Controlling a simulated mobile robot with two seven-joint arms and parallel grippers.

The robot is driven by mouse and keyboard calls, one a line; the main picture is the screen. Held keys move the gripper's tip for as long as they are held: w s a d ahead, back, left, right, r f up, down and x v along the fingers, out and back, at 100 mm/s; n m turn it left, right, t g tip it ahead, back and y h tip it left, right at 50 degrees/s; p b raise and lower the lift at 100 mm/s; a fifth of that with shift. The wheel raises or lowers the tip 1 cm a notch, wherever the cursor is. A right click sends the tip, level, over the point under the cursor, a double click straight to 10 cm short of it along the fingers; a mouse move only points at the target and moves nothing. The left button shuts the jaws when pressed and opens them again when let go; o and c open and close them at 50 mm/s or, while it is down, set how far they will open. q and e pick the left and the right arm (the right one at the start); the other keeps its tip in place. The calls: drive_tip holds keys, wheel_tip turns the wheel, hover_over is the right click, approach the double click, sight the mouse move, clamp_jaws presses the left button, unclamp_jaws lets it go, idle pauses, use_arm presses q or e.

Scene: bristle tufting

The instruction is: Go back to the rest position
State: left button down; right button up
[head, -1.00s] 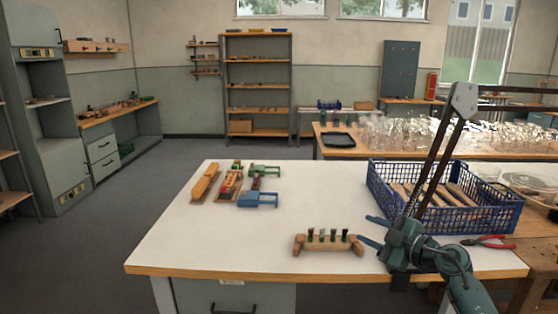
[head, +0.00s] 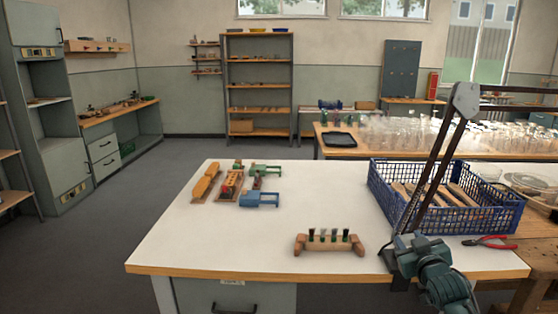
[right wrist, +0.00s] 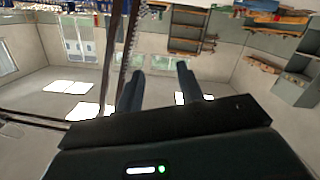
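My right gripper (head: 392,246) is at the front right of the white bench, right of the wooden holder and in front of the blue crate. In the right wrist view its two fingers (right wrist: 158,86) stand apart with nothing between them. The wooden holder (head: 329,246) stands upright on the bench top near its front edge, with several dark tufts upright in it. The gripper is apart from the holder. My left gripper is not in view.
A blue crate (head: 447,218) with wooden pieces stands on the right of the bench (head: 240,245). A black jointed stand (head: 438,170) rises beside my right gripper. Red pliers (head: 488,242) lie at the right. Green and blue fixtures (head: 262,198) stand back left. The front left is clear.

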drive_tip(key=s+a+f+n+g+y, duration=0.1)
drive_tip(key=s+a+f+g+y, duration=0.1)
drive_tip(key=s+a+f, duration=0.55)
drive_tip(key=s+a+f+g+y, duration=0.1)
drive_tip(key=s+a+f, duration=0.3)
drive_tip(key=s+f, duration=0.6)
drive_tip(key=s+a+f+g, duration=0.1)
drive_tip(key=s+a, duration=0.2)
drive_tip(key=s, duration=0.6)
drive_tip(key=s+a+f+m+g+y, duration=0.1)
drive_tip(key=s+a, duration=0.3)
drive_tip(key=s, duration=0.6)
drive_tip(key=shift+s+f+g+y, duration=0.3)
drive_tip(key=shift+f+g, duration=0.1)
drive_tip(key=shift+f, duration=0.3)
drive_tip(key=shift+d, duration=0.1)
